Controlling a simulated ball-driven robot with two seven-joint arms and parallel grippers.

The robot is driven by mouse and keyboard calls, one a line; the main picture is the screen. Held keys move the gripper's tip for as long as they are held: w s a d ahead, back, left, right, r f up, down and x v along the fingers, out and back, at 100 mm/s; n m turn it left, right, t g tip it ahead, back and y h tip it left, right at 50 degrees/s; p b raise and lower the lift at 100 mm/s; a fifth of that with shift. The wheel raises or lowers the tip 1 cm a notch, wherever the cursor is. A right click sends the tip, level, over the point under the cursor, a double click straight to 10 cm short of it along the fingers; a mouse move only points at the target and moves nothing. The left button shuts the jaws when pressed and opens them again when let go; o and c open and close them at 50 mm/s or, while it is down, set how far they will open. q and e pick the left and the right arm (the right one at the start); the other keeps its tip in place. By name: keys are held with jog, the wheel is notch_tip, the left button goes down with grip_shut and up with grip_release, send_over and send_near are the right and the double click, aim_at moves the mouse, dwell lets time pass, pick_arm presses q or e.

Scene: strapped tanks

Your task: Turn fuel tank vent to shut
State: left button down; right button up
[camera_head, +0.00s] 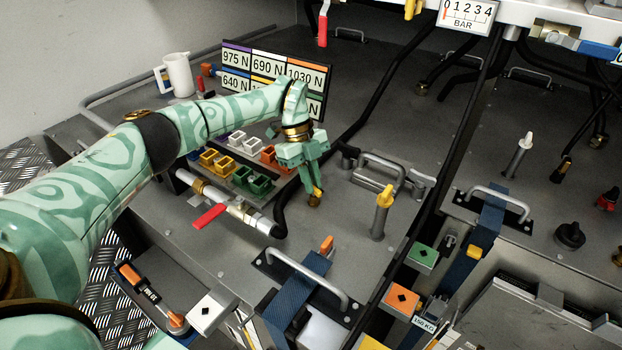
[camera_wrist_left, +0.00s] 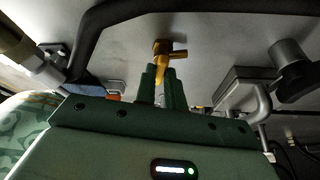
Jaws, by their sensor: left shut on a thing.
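My left gripper (camera_head: 313,185) reaches down over the grey tank top (camera_head: 345,230) in the head view. Its green fingers are shut on a small yellow-brass vent tap (camera_head: 314,201). In the left wrist view the yellow tap (camera_wrist_left: 165,48) stands at the tips of my left gripper (camera_wrist_left: 162,82), with a short arm crossing its stem. The fingers hide part of the tap in both views, and any marking for its shut position is not readable. My right gripper is not in view.
A yellow-capped post (camera_head: 382,212) stands right of the gripper. A red-handled valve (camera_head: 209,216) lies on a pipe to the left. Coloured sockets (camera_head: 250,180) and a label board (camera_head: 262,62) are behind. A strap (camera_head: 297,290) and handle (camera_head: 315,277) are in front. A black hose (camera_wrist_left: 130,12) passes close by.

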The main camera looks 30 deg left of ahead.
pick_arm(q)
jog(key=m, duration=0.1)
jog(key=m+g, duration=0.1)
jog(key=m, duration=0.1)
jog(key=m+y+b, duration=0.1)
jog(key=shift+w+d+m, duration=0.15)
jog(key=shift+w+m, duration=0.1)
jog(key=shift+m, duration=0.05)
jog(key=m+g+y+b, duration=0.1)
jog(key=m, duration=0.2)
jog(key=shift+w+d+m, duration=0.1)
jog(key=shift+d+m, duration=0.05)
jog(key=shift+m, duration=0.25)
jog(key=m+y+b, duration=0.1)
jog(key=m, duration=0.1)
jog(key=shift+d+m+g, duration=0.1)
jog(key=shift+m+g, duration=0.2)
jog(key=shift+d+m+y, duration=0.1)
jog(key=shift+m+y, duration=0.8)
jog(key=shift+m, duration=0.9)
jog(key=c, duration=1.5)
grip_release()
